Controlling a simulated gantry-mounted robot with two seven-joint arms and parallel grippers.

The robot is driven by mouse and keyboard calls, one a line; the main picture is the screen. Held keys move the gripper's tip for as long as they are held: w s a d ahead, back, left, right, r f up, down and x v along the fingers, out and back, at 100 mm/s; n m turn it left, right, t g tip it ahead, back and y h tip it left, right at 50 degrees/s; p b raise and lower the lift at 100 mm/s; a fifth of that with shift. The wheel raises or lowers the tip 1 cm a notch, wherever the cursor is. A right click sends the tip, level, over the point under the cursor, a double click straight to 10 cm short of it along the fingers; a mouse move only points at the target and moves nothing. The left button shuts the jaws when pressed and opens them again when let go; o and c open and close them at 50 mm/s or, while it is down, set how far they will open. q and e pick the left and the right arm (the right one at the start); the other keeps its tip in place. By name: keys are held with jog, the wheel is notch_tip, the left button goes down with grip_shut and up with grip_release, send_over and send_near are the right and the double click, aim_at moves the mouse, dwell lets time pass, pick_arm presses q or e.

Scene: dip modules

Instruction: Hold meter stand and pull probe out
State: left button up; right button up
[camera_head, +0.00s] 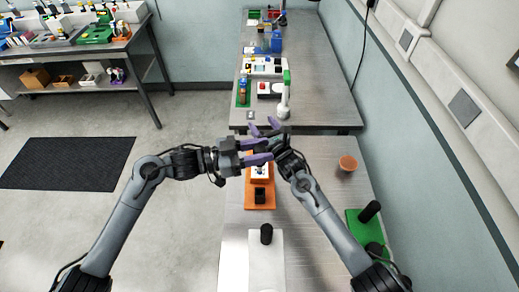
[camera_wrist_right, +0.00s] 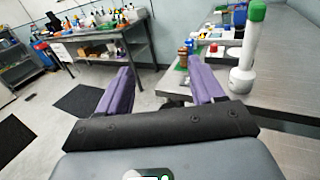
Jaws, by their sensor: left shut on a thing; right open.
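The meter stand (camera_head: 249,195) has an orange base with a white meter and a black block on it, on the near table in the head view. My left gripper (camera_head: 267,152) reaches in from the left and is shut on the stand's upper part, which its fingers largely hide. My right gripper (camera_head: 264,127) is just above and beyond the left one, open and empty. Its spread purple fingers show in the right wrist view (camera_wrist_right: 162,70) with nothing between them. I cannot make out the probe; the grippers cover that area.
A white post with a green cap (camera_head: 285,98) stands on the far table, close beyond my right gripper. An orange round dish (camera_head: 348,163) and a green base with black cylinders (camera_head: 355,225) are at right. A white panel with a black knob (camera_head: 267,262) is in front.

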pick_arm(q)
jog(key=shift+r+p, duration=2.85)
jog(key=shift+r, duration=0.35)
jog(key=shift+r+p, duration=0.45)
jog(key=shift+r, duration=0.2)
pick_arm(e)
jog(key=v, duration=0.8)
